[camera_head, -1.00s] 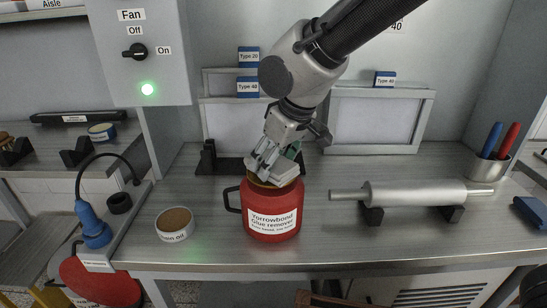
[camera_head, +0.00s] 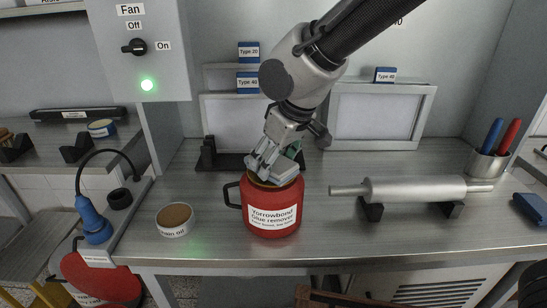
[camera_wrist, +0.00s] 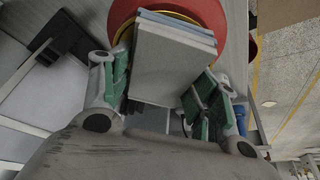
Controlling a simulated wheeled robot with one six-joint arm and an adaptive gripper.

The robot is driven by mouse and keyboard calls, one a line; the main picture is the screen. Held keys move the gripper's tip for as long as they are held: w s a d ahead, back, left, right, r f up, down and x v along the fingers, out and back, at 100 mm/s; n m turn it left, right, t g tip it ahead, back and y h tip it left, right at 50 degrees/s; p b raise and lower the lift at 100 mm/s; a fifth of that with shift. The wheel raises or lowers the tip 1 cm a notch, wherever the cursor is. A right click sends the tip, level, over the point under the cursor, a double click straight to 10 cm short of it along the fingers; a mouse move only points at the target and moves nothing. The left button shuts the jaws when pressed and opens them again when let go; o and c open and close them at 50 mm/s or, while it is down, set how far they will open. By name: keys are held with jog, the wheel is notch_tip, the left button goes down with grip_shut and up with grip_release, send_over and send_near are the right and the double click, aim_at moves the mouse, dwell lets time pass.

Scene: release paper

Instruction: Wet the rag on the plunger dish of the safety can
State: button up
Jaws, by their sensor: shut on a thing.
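The red safety can (camera_head: 271,225), labelled Yorrowbond glue remover, stands upright on the bench with its black handle to the left. It also shows behind the rag in the wrist view (camera_wrist: 212,12). My gripper (camera_head: 270,158) is above the can, tilted, with its green-padded fingers on either side of the pale folded rag (camera_wrist: 168,62). The gripper is shut on the rag, and the rag's far end lies over the can's yellowish top. The rag and fingers hide most of the plunger dish, so I cannot tell how firmly they touch.
A round tin (camera_head: 175,219) stands left of the can. A metal roller (camera_head: 415,189) lies on black supports to the right. A pen cup (camera_head: 487,163) stands farther right. Framed screens (camera_head: 372,117) lean at the back. Bare bench lies in front of the roller.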

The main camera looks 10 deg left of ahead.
dwell(0.3)
jog(key=shift+r, duration=3.5)
